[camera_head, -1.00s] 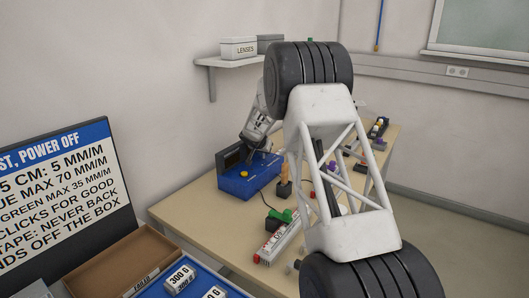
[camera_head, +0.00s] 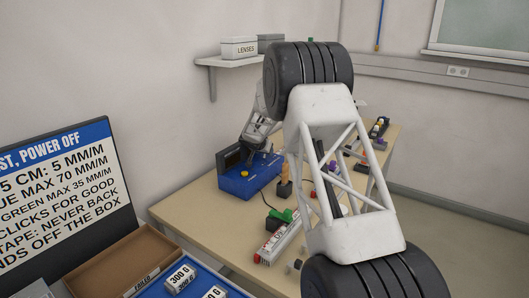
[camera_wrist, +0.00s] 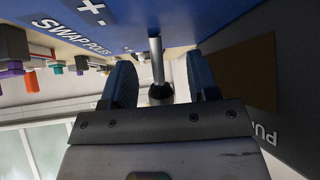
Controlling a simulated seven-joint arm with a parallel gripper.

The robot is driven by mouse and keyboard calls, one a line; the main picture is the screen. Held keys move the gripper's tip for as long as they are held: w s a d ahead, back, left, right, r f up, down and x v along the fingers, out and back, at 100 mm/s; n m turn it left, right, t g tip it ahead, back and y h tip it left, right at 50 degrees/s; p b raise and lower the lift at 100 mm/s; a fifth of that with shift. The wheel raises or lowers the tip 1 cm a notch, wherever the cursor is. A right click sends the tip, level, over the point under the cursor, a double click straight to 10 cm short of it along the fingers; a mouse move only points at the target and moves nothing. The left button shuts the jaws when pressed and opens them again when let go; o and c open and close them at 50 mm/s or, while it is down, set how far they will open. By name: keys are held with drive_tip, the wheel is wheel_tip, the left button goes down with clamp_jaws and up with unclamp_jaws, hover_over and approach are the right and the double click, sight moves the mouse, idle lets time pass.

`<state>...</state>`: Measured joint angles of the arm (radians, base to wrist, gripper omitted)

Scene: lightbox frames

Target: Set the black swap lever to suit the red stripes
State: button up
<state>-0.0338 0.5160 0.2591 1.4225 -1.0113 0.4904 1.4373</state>
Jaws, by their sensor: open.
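The blue box (camera_head: 250,180) stands on the bench beside the wall, with a yellow button on top and a dark panel at its back. In the wrist view its blue face (camera_wrist: 135,18) is upside down and reads "SWAP POLES" with a plus and minus mark. The swap lever (camera_wrist: 157,62) is a metal stem with a black knob. My gripper (camera_wrist: 160,75) is open, one finger on each side of the lever, with visible gaps. In the head view my gripper (camera_head: 250,150) is small, just over the box. I cannot make out any red stripes on the box.
A white strip with a red end (camera_head: 278,243) and a green piece (camera_head: 280,215) lie in front of the box. An orange-topped piece (camera_head: 284,178) stands right of it. A cardboard tray (camera_head: 115,265) and a blue tray with weights are nearest. A lettered sign (camera_head: 60,190) stands left.

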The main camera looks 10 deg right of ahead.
drive_tip(key=shift+v, duration=3.9)
drive_tip(key=shift+s+d+r, duration=0.1)
drive_tip(key=shift+s+r, duration=0.1)
drive_tip(key=s+d+r+n+g, duration=0.1)
drive_tip(key=s+r, duration=0.4)
drive_tip(key=s, duration=0.7)
drive_tip(key=s+d+r+n+g+y, duration=0.1)
drive_tip(key=s+r, duration=0.4)
drive_tip(key=s, duration=0.6)
drive_tip(key=s+d+r+g, duration=0.1)
drive_tip(key=s+r, duration=0.4)
drive_tip(key=s, duration=0.7)
drive_tip(key=s+a+f+n+g+y, duration=0.1)
drive_tip(key=s+f+n+y, duration=0.1)
drive_tip(key=s, duration=1.7)
drive_tip(key=s+a+f+n+y, duration=0.1)
drive_tip(key=s+a+f+n, duration=0.1)
drive_tip(key=s, duration=1.7)
drive_tip(key=shift+n+g+y, duration=0.3)
drive_tip(key=shift+g+y, duration=0.1)
